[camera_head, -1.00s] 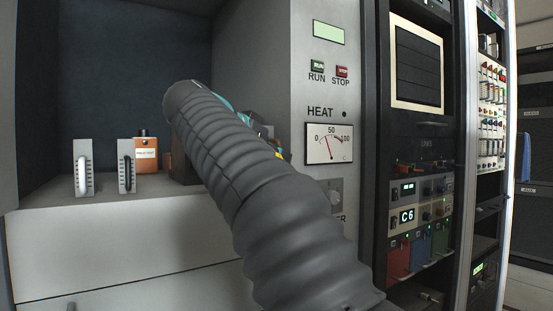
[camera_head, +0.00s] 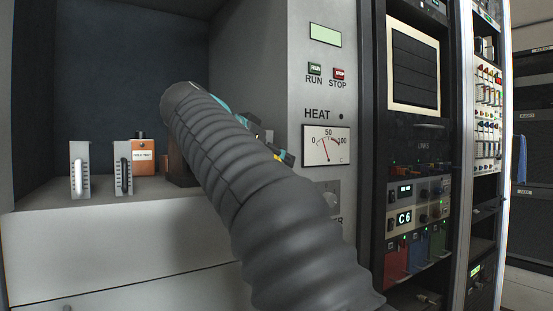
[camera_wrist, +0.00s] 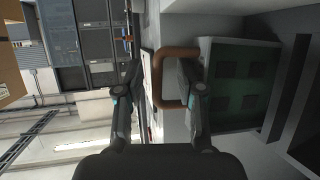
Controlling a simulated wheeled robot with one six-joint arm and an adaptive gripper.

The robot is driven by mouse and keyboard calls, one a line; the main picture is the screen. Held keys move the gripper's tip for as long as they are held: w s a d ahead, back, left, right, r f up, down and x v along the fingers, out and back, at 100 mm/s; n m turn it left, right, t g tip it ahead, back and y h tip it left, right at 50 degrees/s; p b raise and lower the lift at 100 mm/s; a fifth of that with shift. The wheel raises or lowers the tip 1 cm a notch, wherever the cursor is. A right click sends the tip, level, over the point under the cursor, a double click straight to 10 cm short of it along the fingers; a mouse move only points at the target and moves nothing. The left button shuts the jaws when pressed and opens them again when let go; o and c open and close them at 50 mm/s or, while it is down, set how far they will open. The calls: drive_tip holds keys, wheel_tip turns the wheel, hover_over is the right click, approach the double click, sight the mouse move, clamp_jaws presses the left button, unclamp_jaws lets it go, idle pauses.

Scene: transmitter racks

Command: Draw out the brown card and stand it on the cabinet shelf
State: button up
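In the wrist view a card with a green board (camera_wrist: 238,85) and a brown loop handle (camera_wrist: 157,78) is close in front of my gripper (camera_wrist: 158,100). The fingers are apart. The handle's outer bar lies between them, and the right finger overlaps the loop. I see no clear grip on it. In the head view my arm hides most of my gripper (camera_head: 262,140) and whatever is at it. The cabinet shelf (camera_head: 110,232) is light grey. Two cards with upright faceplates stand on it, one with a white handle (camera_head: 79,170), one with a black handle (camera_head: 123,172).
An orange box (camera_head: 146,160) with a label stands behind the two cards. A dark brown block (camera_head: 177,165) is partly hidden behind my arm. The cabinet's heat panel (camera_head: 326,146) is close right of my arm. A dark equipment rack (camera_head: 412,160) stands further right.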

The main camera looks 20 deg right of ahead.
drive_tip(key=v, duration=1.2)
drive_tip(key=s+d+f+n+y, duration=0.2)
drive_tip(key=d+f+n, duration=0.2)
drive_tip(key=f, duration=0.4)
drive_tip(key=s+d+f+n+y, duration=0.1)
drive_tip(key=d+f+n+y, duration=0.3)
drive_tip(key=f, duration=0.4)
drive_tip(key=s+f+n+y, duration=0.1)
drive_tip(key=s+f, duration=0.5)
drive_tip(key=f, duration=0.4)
drive_tip(key=s+f+n+g+y, duration=0.1)
drive_tip(key=s+f+y, duration=0.1)
drive_tip(key=s+f, duration=0.4)
drive_tip(key=s+f+n+y, duration=0.1)
drive_tip(key=s+f, duration=0.6)
drive_tip(key=f, duration=0.8)
drive_tip(key=shift+a+n+g+y, duration=0.2)
drive_tip(key=shift+n+g+y, duration=0.1)
drive_tip(key=shift+y, duration=0.4)
drive_tip(key=shift+r, duration=0.1)
drive_tip(key=shift+c, duration=0.4)
